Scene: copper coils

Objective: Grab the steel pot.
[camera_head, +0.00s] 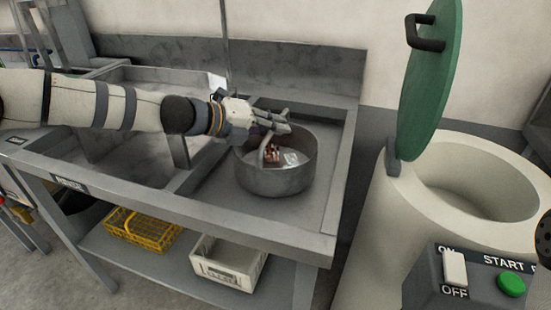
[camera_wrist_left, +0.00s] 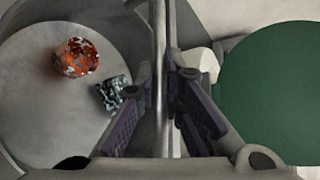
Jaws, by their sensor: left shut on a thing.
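The steel pot (camera_head: 275,180) is a round grey metal pot standing on the right part of the metal counter. A thin bar-like handle rises over its opening. My left gripper (camera_head: 272,128) reaches in from the left above the pot and is shut on this handle. Inside the pot lie an orange-and-white lump (camera_wrist_left: 76,57) and a dark speckled piece (camera_wrist_left: 112,93).
A sink basin (camera_head: 125,150) lies left of the pot. A yellow basket (camera_head: 140,232) and a white crate (camera_head: 228,262) are on the lower shelf. At right stand a round vat (camera_head: 385,235) with a raised green lid (camera_head: 428,85) and a switch box (camera_head: 480,280).

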